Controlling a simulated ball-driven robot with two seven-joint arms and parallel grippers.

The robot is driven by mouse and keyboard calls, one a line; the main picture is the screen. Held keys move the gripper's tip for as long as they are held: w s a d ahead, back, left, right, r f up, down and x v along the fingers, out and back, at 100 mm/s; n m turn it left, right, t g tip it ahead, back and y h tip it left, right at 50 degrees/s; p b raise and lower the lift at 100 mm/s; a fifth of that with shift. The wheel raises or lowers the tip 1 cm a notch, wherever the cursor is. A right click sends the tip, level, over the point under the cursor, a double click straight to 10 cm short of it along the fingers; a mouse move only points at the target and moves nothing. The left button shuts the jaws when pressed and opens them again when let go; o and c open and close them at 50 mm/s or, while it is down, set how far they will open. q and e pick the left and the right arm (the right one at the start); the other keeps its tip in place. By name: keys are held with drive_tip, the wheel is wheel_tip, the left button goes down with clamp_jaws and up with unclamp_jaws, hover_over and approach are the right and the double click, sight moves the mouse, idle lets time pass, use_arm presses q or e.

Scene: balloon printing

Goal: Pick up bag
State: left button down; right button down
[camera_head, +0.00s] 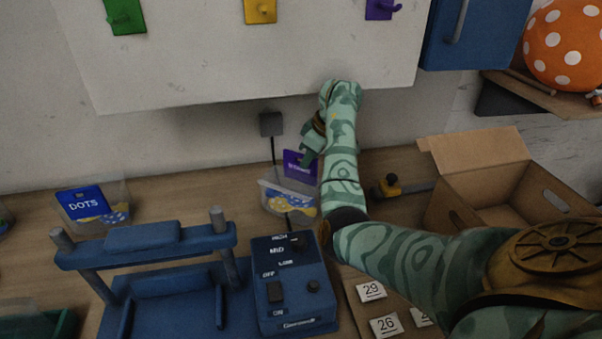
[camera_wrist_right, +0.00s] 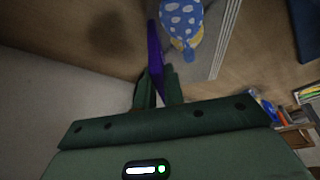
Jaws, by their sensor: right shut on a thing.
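A purple bag (camera_head: 300,166) with pale lettering stands upright at a clear bin (camera_head: 268,190) on the workbench, below the white board. In the right wrist view, the purple bag (camera_wrist_right: 154,52) shows edge-on as a thin strip between the fingers. My right gripper (camera_head: 311,153) reaches down to it from above and is shut on its upper part. The green fingers also show in the right wrist view (camera_wrist_right: 158,90). My forearm hides part of the scene right of the bag. Whether the bag is lifted clear of the bin cannot be told. My left gripper is not in view.
A blue bag marked DOTS (camera_head: 82,203) stands in another clear bin at left. A blue press (camera_head: 150,255) and a control box (camera_head: 292,285) stand in front. An open cardboard box (camera_head: 480,160) is at right. The white board (camera_head: 220,60) hangs above.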

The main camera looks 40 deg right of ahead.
drive_tip(key=shift+r, duration=0.1)
drive_tip(key=shift+r+p, duration=0.7)
drive_tip(key=shift+r, duration=1)
drive_tip(key=s+d+p, duration=0.3)
drive_tip(key=s, duration=0.5)
drive_tip(key=s+d+p, duration=0.3)
drive_tip(key=s+p, duration=0.1)
drive_tip(key=s, duration=0.5)
drive_tip(key=shift+d, duration=0.15)
